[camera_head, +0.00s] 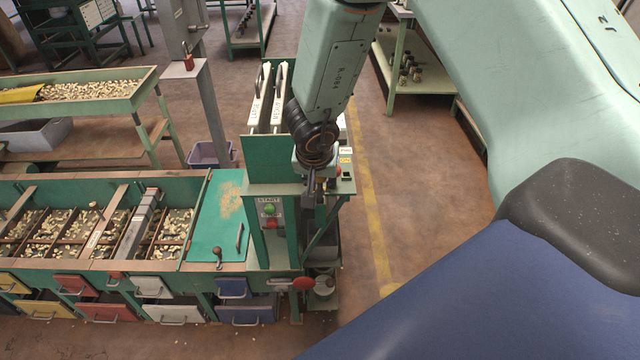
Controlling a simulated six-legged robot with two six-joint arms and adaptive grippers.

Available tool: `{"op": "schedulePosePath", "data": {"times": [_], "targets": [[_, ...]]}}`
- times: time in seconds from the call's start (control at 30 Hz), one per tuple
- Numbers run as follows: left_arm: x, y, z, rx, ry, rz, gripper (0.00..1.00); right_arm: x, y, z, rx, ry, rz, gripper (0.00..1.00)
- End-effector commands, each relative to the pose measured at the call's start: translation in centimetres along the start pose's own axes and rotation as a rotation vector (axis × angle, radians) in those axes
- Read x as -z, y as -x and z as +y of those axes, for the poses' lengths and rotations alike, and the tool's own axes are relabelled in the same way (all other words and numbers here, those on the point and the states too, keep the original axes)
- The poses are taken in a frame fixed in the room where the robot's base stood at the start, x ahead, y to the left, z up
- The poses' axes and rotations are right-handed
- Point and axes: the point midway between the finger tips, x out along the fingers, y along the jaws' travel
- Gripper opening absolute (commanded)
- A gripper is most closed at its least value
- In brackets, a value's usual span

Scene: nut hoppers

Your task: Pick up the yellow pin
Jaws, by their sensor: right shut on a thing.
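My right gripper (312,188) is at the end of the green arm that comes down from the top right. It is over the green control stand (272,190), near the stand's right-hand top. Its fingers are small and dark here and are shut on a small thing. That thing is mostly hidden by the fingers, and I take it to be the yellow pin. I cannot make out the pin's colour or whether it touches the stand. My left gripper is not in view.
The stand carries a start panel (269,212) with green and red buttons. To its left are a sorting bench with nuts in compartments (60,232), a green lid (222,225) and coloured drawers (152,287). Open floor (430,215) with a yellow line lies to the right.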

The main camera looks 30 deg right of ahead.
Motion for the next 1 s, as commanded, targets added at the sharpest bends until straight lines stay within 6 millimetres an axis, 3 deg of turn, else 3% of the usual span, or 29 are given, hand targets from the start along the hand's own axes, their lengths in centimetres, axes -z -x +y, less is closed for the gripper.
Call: {"op": "schedulePosePath", "data": {"times": [1.0], "targets": [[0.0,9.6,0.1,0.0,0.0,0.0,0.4,5.6,13.4,0.0,0.001,-0.002,0.001,0.0]]}}
